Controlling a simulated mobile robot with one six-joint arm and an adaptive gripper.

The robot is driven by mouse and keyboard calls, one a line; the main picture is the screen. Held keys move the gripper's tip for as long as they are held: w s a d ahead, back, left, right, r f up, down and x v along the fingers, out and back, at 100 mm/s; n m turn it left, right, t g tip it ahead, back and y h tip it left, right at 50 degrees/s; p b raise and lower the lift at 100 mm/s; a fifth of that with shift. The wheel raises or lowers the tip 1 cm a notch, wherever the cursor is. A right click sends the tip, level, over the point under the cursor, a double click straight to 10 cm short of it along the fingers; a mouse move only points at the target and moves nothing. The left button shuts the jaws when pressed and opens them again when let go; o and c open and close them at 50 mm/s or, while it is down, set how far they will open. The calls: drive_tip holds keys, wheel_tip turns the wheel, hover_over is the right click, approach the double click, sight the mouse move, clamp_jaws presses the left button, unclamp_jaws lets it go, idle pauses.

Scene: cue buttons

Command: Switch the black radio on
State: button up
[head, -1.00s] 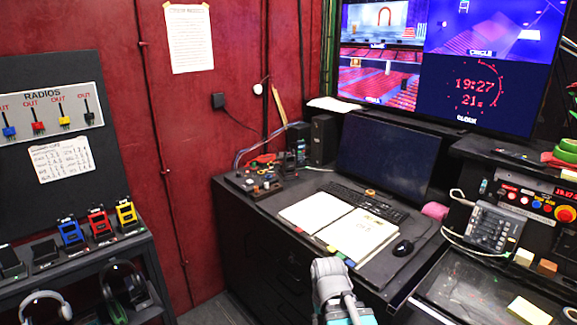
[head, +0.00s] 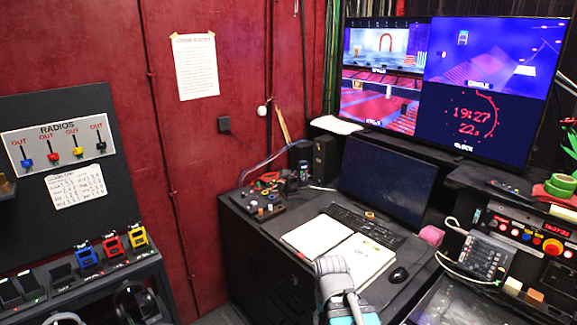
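A charging rack (head: 100,275) at the lower left holds small radios. A blue radio (head: 86,256), a red radio (head: 112,244) and a yellow radio (head: 138,237) stand in it. Dark upright pieces (head: 29,283) stand farther left in the rack. I cannot tell whether they are black radios or empty chargers. A grey and teal part of my arm shows at the bottom centre, in front of the desk and away from the rack. My gripper's fingertips are not in view.
A RADIOS board (head: 58,150) with coloured tags, one of them black, hangs above the rack. Headphones (head: 133,302) hang below it. The desk (head: 262,237) holds an open notebook (head: 345,262), a keyboard, a mouse and a dark screen. Wall monitors (head: 490,50) are behind.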

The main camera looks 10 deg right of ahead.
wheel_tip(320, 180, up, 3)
drive_tip(key=shift+p, duration=0.95)
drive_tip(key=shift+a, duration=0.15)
